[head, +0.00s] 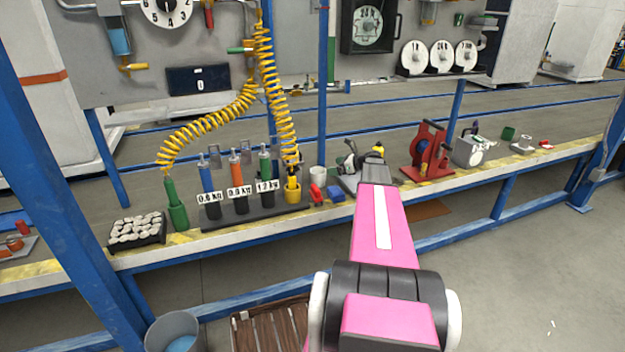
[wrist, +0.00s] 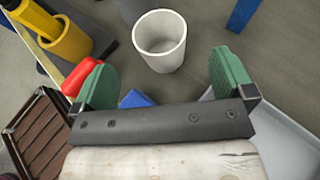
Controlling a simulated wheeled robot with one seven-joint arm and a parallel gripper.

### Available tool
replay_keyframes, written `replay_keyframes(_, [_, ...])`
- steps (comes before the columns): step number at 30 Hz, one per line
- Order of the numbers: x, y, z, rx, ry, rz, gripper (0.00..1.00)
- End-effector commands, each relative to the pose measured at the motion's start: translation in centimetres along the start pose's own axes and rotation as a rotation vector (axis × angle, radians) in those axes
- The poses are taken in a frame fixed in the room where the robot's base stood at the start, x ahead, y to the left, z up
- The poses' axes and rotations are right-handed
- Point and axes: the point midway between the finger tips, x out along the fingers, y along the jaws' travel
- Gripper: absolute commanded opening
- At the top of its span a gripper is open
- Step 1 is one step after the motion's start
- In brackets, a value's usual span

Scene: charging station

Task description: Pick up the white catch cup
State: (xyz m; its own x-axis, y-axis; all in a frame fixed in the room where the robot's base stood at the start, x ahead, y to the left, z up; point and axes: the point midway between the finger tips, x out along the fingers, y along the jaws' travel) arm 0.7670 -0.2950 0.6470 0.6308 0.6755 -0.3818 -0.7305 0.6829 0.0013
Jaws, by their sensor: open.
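The white catch cup (head: 318,177) stands upright on the workbench in the head view, right of the yellow tool holder. In the wrist view the cup (wrist: 161,42) is open at the top and looks empty, just beyond the fingertips. My gripper (wrist: 158,80) has two green fingers spread wide with nothing between them. The cup lies ahead of the gap and does not appear to be held. In the head view my pink arm reaches to the bench and hides part of the area right of the cup; the fingers are hard to make out there.
A red item (head: 315,194) and a blue block (head: 335,194) lie close in front of the cup. A yellow tool holder (head: 292,188) stands to its left. A grey fixture (head: 348,167) is to its right, and a red stand (head: 427,150) farther right.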

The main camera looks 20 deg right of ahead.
Motion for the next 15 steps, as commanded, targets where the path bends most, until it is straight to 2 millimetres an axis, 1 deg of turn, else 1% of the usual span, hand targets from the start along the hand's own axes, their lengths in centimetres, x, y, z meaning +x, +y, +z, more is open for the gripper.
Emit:
replay_keyframes(7, [3.7,0.0,-0.1,-0.001,0.0,0.002,1.0])
replay_keyframes(9, [4.4,0.0,-0.1,-0.001,0.0,0.001,1.0])
replay_keyframes(15, [5.5,0.1,-0.3,-0.001,0.001,0.001,1.0])
